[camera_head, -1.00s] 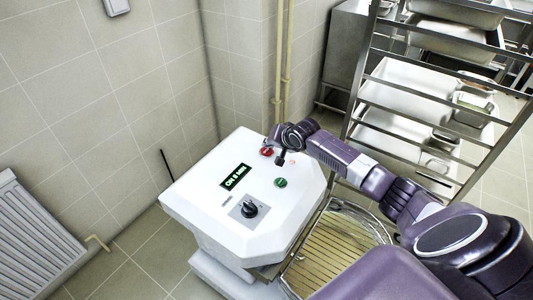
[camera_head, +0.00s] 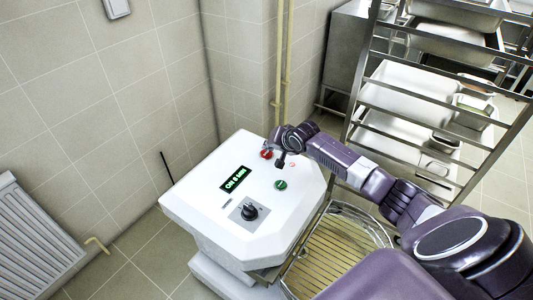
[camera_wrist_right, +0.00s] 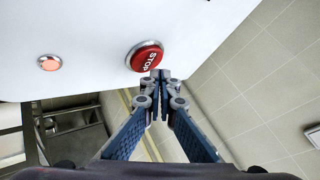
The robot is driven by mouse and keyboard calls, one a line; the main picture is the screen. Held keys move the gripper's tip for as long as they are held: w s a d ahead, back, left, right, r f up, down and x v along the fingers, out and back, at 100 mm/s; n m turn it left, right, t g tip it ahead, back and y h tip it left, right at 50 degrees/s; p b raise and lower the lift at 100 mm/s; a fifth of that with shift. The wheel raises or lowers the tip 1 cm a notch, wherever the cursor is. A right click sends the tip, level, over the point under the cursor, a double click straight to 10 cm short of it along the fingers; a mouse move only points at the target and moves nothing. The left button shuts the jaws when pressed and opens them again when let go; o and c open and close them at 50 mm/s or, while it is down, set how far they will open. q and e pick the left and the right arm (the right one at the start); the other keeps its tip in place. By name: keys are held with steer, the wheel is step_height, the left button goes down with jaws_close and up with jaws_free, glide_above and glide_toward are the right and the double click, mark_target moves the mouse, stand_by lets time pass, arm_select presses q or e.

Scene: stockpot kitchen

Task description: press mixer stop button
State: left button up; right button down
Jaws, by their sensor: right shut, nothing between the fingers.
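The mixer (camera_head: 205,205) has a white top panel with a lit green display (camera_head: 235,178) that reads "ON" and a time that looks like "5 MIN". The red stop button (camera_head: 266,154) is at the panel's far edge, and the right wrist view shows it as a red disc marked STOP (camera_wrist_right: 146,57) in a metal ring. My right gripper (camera_wrist_right: 160,76) is shut and empty, with its fingertips right by the button's lower edge; I cannot tell whether they touch. In the head view my right gripper (camera_head: 281,160) hangs over the panel beside the button. My left gripper is out of view.
A green button (camera_head: 281,185) and a black knob (camera_head: 249,211) are on the same panel. A metal rack (camera_head: 440,110) with trays stands at right; a tiled wall is behind.

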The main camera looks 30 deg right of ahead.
mark_target(268, 154)
steer(key=shift+f, duration=0.9)
stand_by(1.0)
steer(key=shift+r, duration=0.1)
steer(key=shift+r+p, duration=0.8)
steer(key=shift+p, duration=0.2)
step_height(268, 154, up, 5)
steer(key=p, duration=0.5)
stand_by(0.6)
